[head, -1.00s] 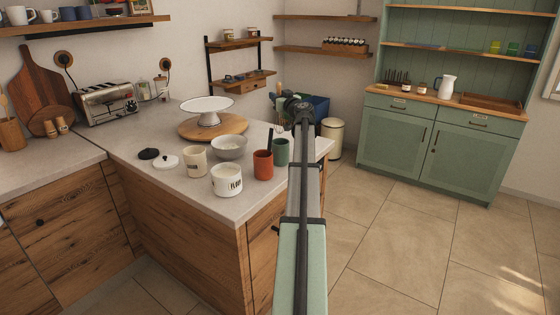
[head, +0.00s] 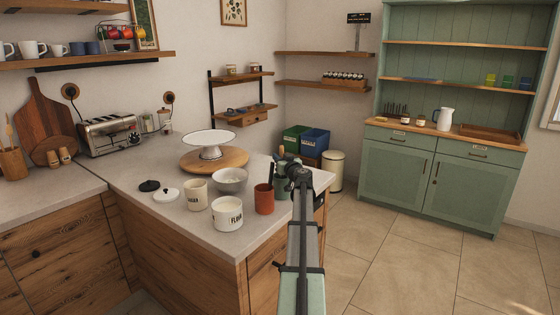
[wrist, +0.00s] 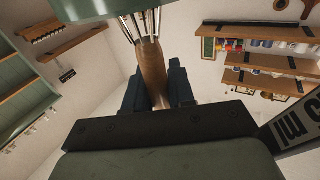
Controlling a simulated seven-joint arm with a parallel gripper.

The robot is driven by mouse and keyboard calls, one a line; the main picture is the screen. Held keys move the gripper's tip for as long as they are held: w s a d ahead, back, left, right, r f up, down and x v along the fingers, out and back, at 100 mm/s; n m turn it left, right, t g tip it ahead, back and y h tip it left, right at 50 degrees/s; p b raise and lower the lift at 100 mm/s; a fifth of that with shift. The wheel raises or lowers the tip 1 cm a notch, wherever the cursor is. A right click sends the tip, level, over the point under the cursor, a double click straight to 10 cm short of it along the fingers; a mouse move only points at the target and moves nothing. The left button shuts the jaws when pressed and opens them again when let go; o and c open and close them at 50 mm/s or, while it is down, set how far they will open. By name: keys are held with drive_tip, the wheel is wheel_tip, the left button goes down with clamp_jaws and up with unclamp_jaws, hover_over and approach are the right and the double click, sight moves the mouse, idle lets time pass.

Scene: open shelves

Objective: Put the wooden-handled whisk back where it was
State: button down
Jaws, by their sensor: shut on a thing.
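The wooden-handled whisk (wrist: 152,62) is in the wrist view, which shows the room upside down. My gripper (wrist: 154,88) is shut on its wooden handle, with a dark finger on each side. The whisk's wires point toward the green canister (wrist: 95,9) and overlap its rim; their far ends are hidden. In the head view the green canister (head: 281,187) stands near the counter's right edge, partly behind my arm. My gripper (head: 284,160) is just above it there.
The red cup (head: 264,199) holding a dark utensil stands close left of the canister. A flour jar (head: 227,214), a sugar jar (head: 196,195), a grey bowl (head: 230,180) and a cake stand (head: 209,139) are further left. Open floor lies right of the counter (head: 160,225).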

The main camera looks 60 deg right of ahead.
drive_tip(key=shift+f, duration=0.45)
drive_tip(key=c, duration=1)
unclamp_jaws()
drive_tip(key=shift+o, duration=0.2)
drive_tip(key=shift+s+a, duration=0.1)
drive_tip(key=shift+s, duration=0.1)
drive_tip(key=v, duration=1.1)
drive_tip(key=shift+s+a, duration=0.2)
